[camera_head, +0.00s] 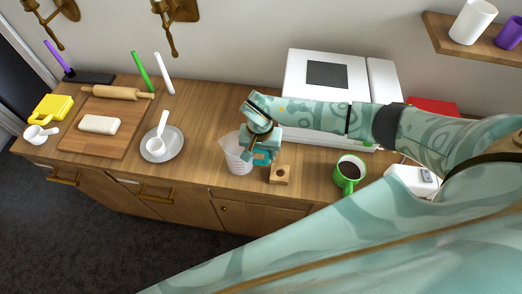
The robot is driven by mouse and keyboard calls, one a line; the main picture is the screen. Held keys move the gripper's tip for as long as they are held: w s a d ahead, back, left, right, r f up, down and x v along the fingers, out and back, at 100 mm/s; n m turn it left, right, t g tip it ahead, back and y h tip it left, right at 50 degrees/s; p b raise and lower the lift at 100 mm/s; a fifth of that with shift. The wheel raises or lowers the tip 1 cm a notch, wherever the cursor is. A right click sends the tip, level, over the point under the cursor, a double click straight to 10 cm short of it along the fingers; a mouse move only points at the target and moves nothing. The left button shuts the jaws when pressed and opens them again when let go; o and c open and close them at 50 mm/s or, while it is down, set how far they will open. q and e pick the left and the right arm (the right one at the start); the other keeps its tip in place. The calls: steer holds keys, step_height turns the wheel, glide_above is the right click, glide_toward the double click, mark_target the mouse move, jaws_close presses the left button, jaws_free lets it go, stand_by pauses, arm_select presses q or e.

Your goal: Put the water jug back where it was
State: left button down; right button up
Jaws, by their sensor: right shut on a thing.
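The water jug (236,157) is a clear, whitish measuring jug with marks on its side. It stands upright at the front of the wooden counter, or just above it; I cannot tell which. My right gripper (255,156) is at the jug's right side and shut on it, with the wrist hiding part of the rim. The grip point itself is partly hidden. My left gripper is not in view.
A small wooden block (280,175) stands close right of the jug. A green mug (348,174) of dark liquid is further right. A metal plate (174,153) with a white scoop lies left, near a cutting board (83,143). A white machine (298,80) stands behind.

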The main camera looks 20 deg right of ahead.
steer(key=o, duration=1.3)
steer(key=shift+f, duration=0.1)
step_height(320, 180, up, 12)
steer(key=shift+a+r+p, duration=0.1)
steer(key=shift+r+p, duration=0.1)
steer(key=shift+p, duration=0.3)
